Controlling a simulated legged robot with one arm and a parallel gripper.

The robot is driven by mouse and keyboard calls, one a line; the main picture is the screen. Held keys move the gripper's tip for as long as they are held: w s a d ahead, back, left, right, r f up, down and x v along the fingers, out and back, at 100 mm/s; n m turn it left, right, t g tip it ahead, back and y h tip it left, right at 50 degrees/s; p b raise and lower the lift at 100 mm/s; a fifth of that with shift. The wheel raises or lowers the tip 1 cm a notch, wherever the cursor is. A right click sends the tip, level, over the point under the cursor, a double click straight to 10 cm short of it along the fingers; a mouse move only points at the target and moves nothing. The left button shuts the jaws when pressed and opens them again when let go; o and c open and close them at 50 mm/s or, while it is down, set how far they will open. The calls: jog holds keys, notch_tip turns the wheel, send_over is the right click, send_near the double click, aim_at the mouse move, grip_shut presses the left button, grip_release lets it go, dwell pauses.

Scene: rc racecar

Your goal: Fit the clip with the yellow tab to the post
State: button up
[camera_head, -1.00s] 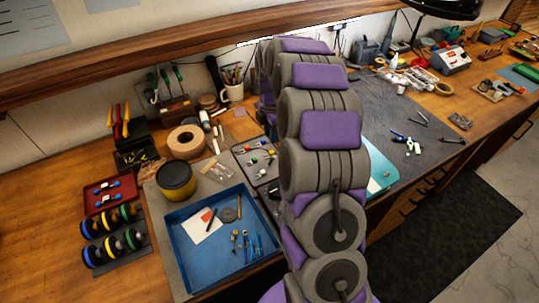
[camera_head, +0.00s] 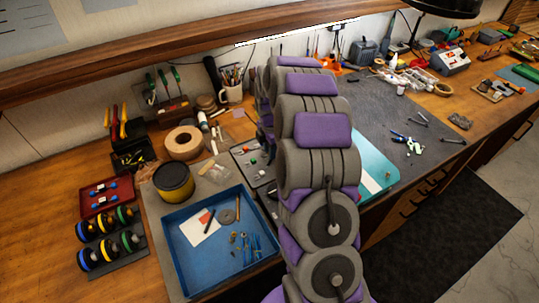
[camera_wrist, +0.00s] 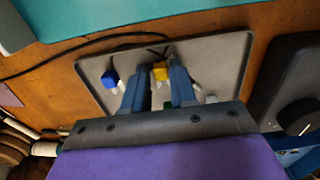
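The clip with the yellow tab (camera_wrist: 160,71) lies on a grey tray (camera_wrist: 215,48) in the wrist view. My gripper (camera_wrist: 160,76) is open above the tray, with one blue finger to each side of the yellow tab. I cannot tell whether either finger touches it. In the head view my arm hides my gripper and the yellow tab; part of the tray (camera_head: 243,150) shows left of the arm. I cannot make out the post in either view.
A clip with a blue tab (camera_wrist: 110,78) lies left of the fingers. A dark block with a round knob (camera_wrist: 298,117) stands right of the tray. A teal mat (camera_head: 372,155) lies right of my arm. A blue tray (camera_head: 187,272) holds small metal parts.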

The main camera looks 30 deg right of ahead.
grip_shut()
jog(key=shift+r+p, duration=0.5)
jog(key=shift+r, duration=0.15)
dwell(0.5)
jog(key=shift+r+p, duration=1.05)
jog(key=shift+r, duration=0.85)
jog(key=shift+a, duration=0.1)
